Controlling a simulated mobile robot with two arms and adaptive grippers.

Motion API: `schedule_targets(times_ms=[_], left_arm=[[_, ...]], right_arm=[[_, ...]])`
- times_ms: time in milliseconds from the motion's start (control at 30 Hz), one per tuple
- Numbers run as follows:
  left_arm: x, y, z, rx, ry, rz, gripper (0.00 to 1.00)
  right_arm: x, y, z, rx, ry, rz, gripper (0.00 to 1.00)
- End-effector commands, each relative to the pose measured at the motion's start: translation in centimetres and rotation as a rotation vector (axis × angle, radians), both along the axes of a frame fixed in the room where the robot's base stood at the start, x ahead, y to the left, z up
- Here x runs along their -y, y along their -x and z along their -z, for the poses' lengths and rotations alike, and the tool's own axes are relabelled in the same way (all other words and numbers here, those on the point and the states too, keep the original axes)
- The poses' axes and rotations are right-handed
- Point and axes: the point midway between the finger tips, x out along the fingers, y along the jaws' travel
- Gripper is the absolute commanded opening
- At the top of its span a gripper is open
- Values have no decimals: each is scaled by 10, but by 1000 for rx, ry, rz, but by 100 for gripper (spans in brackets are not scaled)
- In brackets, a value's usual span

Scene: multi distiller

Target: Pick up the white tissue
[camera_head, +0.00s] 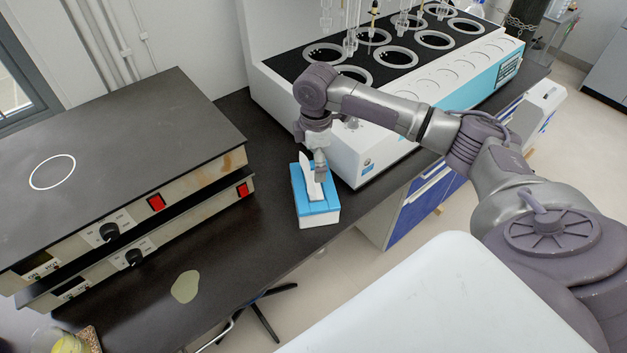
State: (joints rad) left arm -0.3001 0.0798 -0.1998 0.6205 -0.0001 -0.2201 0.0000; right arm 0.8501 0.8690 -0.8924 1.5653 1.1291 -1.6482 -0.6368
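The white tissue (307,178) sticks up from the slot of a blue and white tissue box (317,213), which stands on the black bench near its front edge. My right arm comes in from the right, and its gripper (319,168) points down directly over the box, right at the tissue. A finger shows on the tissue's right side. The other finger is not clearly visible, so I cannot tell whether the gripper is closed on the tissue. My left gripper is not in view.
A large white multi-position distiller (345,150) with ringed openings stands behind and right of the box. Two stacked hotplates (130,150) stand on the left. A pale puddle (186,286) lies on the bench front. A beaker (68,344) is at the lower left.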

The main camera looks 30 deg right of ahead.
Motion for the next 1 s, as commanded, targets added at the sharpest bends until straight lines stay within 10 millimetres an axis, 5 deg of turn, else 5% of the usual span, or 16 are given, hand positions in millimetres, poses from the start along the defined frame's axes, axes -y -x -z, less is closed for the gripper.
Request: schedule_targets(times_ms=[500, 800, 1000], left_arm=[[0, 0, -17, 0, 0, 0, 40], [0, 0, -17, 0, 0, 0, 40], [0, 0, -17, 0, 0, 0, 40]], right_arm=[[-3, -4, 56, -1, 1, 0, 100], [-3, -4, 63, 2, 1, -1, 100], [-3, -4, 63, 1, 0, 0, 68]])
